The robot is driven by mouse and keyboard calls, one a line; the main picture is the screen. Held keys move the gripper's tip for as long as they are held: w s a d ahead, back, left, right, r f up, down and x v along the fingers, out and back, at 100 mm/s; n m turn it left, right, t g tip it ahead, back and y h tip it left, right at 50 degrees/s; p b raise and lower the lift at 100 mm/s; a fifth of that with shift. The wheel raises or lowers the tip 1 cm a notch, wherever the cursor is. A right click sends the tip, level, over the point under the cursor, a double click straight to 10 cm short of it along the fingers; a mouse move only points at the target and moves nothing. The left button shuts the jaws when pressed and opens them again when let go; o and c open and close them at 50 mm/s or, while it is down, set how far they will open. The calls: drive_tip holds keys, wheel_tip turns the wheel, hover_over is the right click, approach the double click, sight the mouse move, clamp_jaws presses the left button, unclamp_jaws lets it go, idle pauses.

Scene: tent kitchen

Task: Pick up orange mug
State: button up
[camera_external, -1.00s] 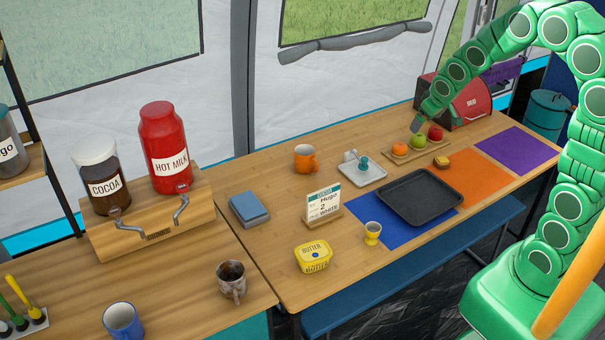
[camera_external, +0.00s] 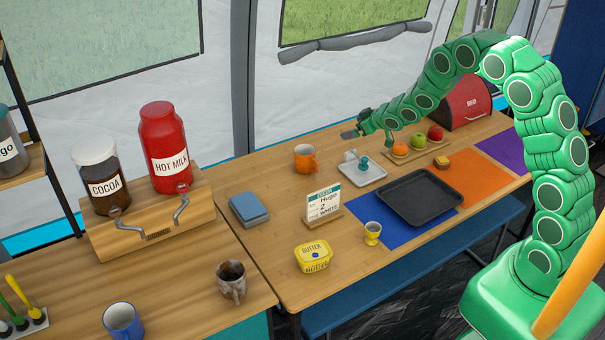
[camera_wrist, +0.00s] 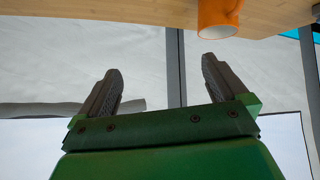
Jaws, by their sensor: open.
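The orange mug (camera_external: 305,158) stands upright on the wooden table near its back edge, left of the small light tray. In the wrist view the mug (camera_wrist: 219,19) shows at the top, right of centre, partly cut off by the frame edge. My gripper (camera_external: 353,133) is in the air to the right of the mug and higher than it. In the wrist view my gripper (camera_wrist: 160,82) has its two dark fingers spread apart with nothing between them. The mug is apart from the fingers.
The light tray (camera_external: 375,176) with small items stands right of the mug. A fruit board (camera_external: 402,158), a black tray (camera_external: 420,198), an order card (camera_external: 323,205), a blue box (camera_external: 249,210) and a butter tub (camera_external: 313,257) are nearby. The table around the mug is clear.

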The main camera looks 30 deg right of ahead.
sight(306, 151)
drive_tip(key=shift+w+a+f+n+t+y, duration=0.15)
drive_tip(key=shift+w+a+f+n+y, duration=0.2)
drive_tip(key=shift+w+a+f+y, duration=0.95)
drive_tip(key=shift+w+a+f+n+t+y, duration=0.1)
drive_tip(key=shift+w+a+f+n+y, duration=0.35)
drive_tip(key=shift+a+f, duration=1.65)
drive_tip(key=shift+w+a+f+n+t+y, duration=0.2)
drive_tip(key=shift+w+a+f+y, duration=0.7)
drive_tip(key=shift+a, duration=1.25)
drive_tip(key=shift+h, duration=0.25)
drive_tip(key=shift+x, duration=2.8)
drive_tip(key=shift+a, duration=0.1)
drive_tip(key=c, duration=0.9)
